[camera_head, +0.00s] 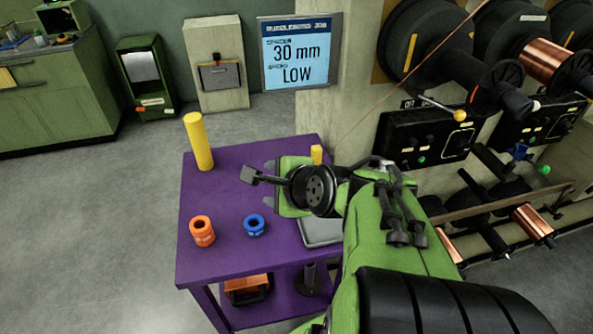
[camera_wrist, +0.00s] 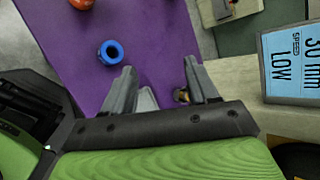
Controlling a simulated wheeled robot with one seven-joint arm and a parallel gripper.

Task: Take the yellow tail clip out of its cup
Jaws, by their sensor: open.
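A small upright yellow piece (camera_head: 317,154), which looks like the tail clip, shows just behind my gripper at the far right of the purple table. Its lower part and any cup around it are hidden by my gripper and arm in the head view. My gripper (camera_head: 269,186) is over the table with its grey fingers apart and nothing between them. In the wrist view my gripper (camera_wrist: 158,66) is also open. A small brownish round thing (camera_wrist: 181,96) shows beside the right finger there; I cannot tell if it is the cup.
On the purple table (camera_head: 228,255) stand a tall yellow cylinder (camera_head: 198,142), an orange spacer (camera_head: 202,231) and a blue spacer (camera_head: 254,225). A grey tray (camera_head: 322,233) lies partly under my arm. The winding machine (camera_head: 415,135) stands close on the right.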

